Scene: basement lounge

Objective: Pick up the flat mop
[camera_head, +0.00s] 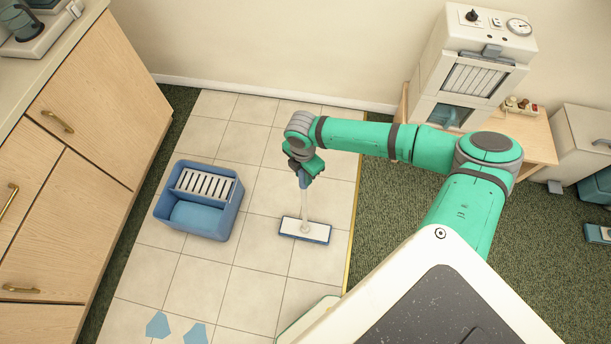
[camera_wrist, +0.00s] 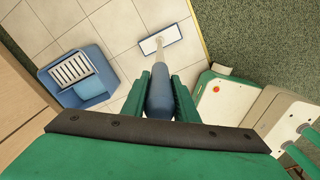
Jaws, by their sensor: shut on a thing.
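The flat mop (camera_head: 305,230) stands on the tiled floor, with a white and blue flat head and a pale pole rising to my gripper. My gripper (camera_head: 303,176) is shut around the blue handle at the top of the pole. In the wrist view the blue grip of the flat mop (camera_wrist: 159,92) lies between the two green fingers of my gripper (camera_wrist: 160,85). The mop head shows beyond it, apparently at floor level; I cannot tell whether it touches the tiles.
A blue bucket (camera_head: 231,222) with a white slatted insert stands left of the mop. It also shows in the wrist view (camera_wrist: 49,77). Wooden cabinets (camera_head: 75,140) line the left side. A white machine (camera_head: 478,65) stands back right. Tiles around the mop head are clear.

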